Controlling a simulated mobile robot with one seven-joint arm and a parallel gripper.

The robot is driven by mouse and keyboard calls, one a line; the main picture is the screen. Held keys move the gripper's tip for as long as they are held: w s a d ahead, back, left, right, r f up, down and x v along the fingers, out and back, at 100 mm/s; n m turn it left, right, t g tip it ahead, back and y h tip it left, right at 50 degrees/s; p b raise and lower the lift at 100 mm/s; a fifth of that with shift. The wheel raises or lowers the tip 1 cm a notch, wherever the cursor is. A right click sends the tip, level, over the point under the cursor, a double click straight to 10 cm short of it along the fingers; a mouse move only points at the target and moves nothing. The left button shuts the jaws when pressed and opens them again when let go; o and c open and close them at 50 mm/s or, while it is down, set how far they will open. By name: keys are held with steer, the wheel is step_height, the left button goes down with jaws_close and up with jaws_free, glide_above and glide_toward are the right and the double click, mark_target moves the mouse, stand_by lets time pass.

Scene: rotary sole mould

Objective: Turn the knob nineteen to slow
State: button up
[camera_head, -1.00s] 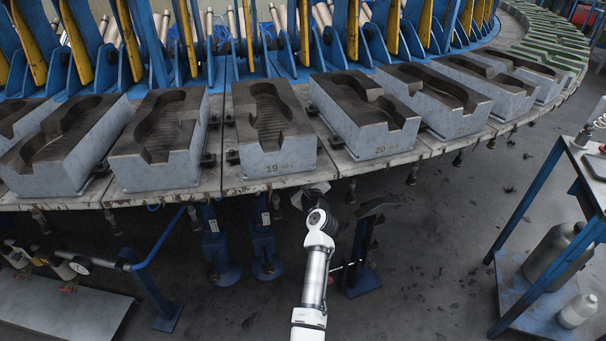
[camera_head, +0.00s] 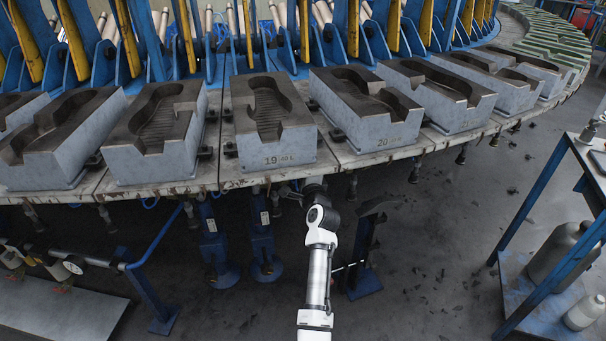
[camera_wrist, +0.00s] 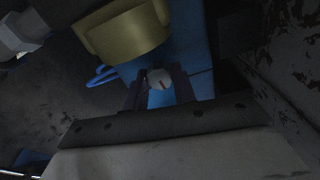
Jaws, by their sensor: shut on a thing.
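The mould numbered 19 (camera_head: 288,140) stands on the rim of the round table in the head view. My gripper (camera_head: 288,190) reaches in beneath the rim below it, its tip mostly hidden there. In the wrist view, a small round grey knob (camera_wrist: 159,79) with a dark mark on its face sits in front of a blue plate (camera_wrist: 186,50). The dark fingers of my gripper (camera_wrist: 160,92) stand on both sides of the knob and are shut on it. The wrist view is dark, and no dial wording or setting can be read.
A brass-coloured part (camera_wrist: 125,35) lies close above the knob in the wrist view. The table rim (camera_head: 350,160) passes just above my gripper. A blue stand (camera_head: 365,250) is close on the right, and blue posts (camera_head: 262,245) are on the left.

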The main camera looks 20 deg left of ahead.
steer(key=shift+n+b, duration=4.95)
steer(key=shift+n, duration=3.25)
steer(key=o, duration=1)
steer(key=shift+s, duration=0.1)
